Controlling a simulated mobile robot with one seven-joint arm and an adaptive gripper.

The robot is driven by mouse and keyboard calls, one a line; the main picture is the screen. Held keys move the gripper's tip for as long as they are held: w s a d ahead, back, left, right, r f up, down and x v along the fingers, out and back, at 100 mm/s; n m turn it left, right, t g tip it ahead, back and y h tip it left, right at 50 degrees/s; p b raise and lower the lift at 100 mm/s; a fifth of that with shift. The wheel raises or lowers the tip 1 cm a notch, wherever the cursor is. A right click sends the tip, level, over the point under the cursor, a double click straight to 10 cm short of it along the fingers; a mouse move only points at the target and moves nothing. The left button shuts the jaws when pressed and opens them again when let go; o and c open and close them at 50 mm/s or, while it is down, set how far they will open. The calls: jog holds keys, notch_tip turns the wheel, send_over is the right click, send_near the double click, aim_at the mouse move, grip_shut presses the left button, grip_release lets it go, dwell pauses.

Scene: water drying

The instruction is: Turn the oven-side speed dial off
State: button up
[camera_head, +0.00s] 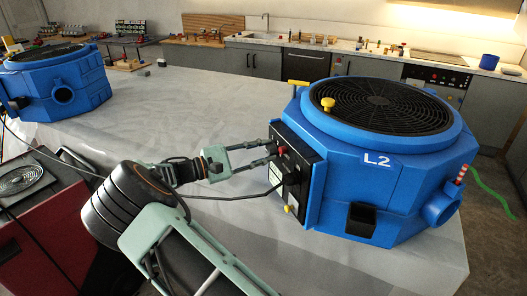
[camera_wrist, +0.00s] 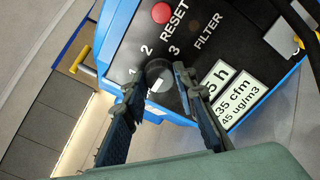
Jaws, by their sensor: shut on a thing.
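The blue drying unit marked L2 (camera_head: 377,182) stands on the near right of the white-covered table, on the oven side. Its black control panel (camera_head: 297,170) faces my arm. The wrist view shows the round dark speed dial (camera_wrist: 158,72) with the numbers 1, 2 and 3 around it. My gripper (camera_head: 269,152) reaches the panel from the left. In the wrist view its fingertips (camera_wrist: 161,86) lie on both sides of the dial, shut on it. The fingers partly cover the dial's sides, and I cannot tell its pointer setting.
A red RESET button (camera_wrist: 161,12) and a FILTER light sit near the dial. A black cable (camera_head: 230,197) runs to the panel below my gripper. A second blue unit (camera_head: 60,85) stands at the far left. The table's middle (camera_head: 190,105) is clear.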

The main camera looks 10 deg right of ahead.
jog(key=o, duration=1.2)
jog(key=shift+c, duration=0.2)
jog(key=shift+a, duration=0.1)
jog(key=v, duration=1.2)
